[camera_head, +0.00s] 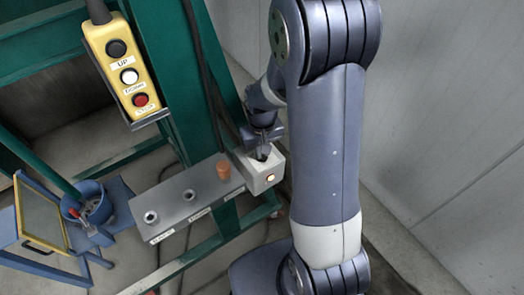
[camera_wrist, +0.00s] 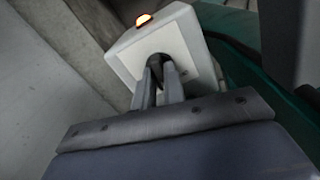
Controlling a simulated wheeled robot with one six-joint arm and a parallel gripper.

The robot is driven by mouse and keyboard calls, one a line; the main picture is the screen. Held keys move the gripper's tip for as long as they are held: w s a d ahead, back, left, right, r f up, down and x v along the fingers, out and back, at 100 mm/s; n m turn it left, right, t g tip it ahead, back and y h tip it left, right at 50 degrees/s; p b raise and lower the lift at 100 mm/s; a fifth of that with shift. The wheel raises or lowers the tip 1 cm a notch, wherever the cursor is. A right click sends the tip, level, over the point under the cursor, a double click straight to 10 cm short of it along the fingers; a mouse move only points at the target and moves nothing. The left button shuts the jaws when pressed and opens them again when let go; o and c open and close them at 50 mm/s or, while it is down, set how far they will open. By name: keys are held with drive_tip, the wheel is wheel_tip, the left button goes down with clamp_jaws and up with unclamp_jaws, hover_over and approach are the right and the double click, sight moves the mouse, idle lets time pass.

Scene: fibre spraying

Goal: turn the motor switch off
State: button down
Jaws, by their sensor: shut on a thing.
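My gripper (camera_head: 262,152) points down at the top face of the box. In the wrist view its fingers (camera_wrist: 160,70) are close together on a dark knob in the middle of the face. The fingers and my arm hide most of the knob, so its turned position cannot be told.
A yellow pendant (camera_head: 121,67) with several buttons hangs at upper left. A blue bucket (camera_head: 92,205) stands at far left. Green frame posts stand behind; a pale wall is at right.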

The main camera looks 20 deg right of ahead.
drive_tip(key=n+b, duration=0.1)
drive_tip(key=n, duration=0.3)
drive_tip(key=shift+n, duration=0.3)
drive_tip(key=shift+n+b, duration=0.65)
drive_tip(key=shift+n, duration=1.65)
drive_tip(key=c, duration=1.5)
unclamp_jaws()
wheel_tip(320, 180, up, 11)
drive_tip(key=shift+f, duration=0.1)
drive_tip(key=shift+f, duration=0.1)
